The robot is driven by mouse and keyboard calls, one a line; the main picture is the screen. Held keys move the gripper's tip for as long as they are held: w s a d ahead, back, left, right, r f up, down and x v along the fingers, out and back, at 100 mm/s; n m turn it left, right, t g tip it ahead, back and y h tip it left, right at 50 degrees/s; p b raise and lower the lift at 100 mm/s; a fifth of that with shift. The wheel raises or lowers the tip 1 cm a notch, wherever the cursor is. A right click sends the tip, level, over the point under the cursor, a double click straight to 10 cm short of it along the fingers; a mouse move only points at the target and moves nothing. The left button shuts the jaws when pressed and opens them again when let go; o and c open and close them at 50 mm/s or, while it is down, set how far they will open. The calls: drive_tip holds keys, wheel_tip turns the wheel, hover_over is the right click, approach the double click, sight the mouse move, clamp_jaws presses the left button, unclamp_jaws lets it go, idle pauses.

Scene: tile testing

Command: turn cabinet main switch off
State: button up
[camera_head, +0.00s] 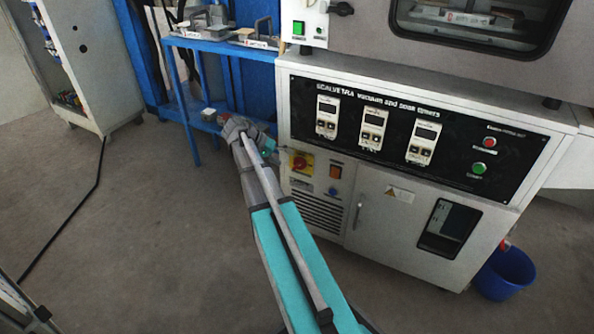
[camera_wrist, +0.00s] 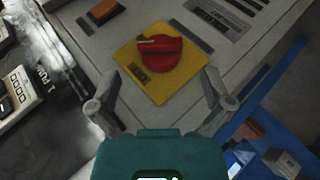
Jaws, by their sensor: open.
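The cabinet main switch is a red rotary knob (camera_wrist: 160,53) on a yellow plate (camera_wrist: 138,79). In the wrist view it sits at the upper centre, ahead of my open gripper (camera_wrist: 162,93). The two fingers are spread to either side and apart from the knob. In the head view the switch (camera_head: 302,163) is on the left of the front of the grey cabinet (camera_head: 330,163). There my gripper (camera_head: 262,138) is just left of the switch and partly hidden by my arm. The knob's exact off or on marking is too small to read.
An orange rocker switch (camera_head: 335,172) is right of the main switch and also shows in the wrist view (camera_wrist: 103,11). A blue table (camera_head: 185,95) with metal parts stands left of the cabinet. A blue bucket (camera_head: 503,275) is at its right. Open floor lies in front.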

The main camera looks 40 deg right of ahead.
sight(297, 165)
drive_tip(key=shift+b+x, duration=1.3)
drive_tip(key=shift+x, duration=1.3)
drive_tip(key=c, duration=1.1)
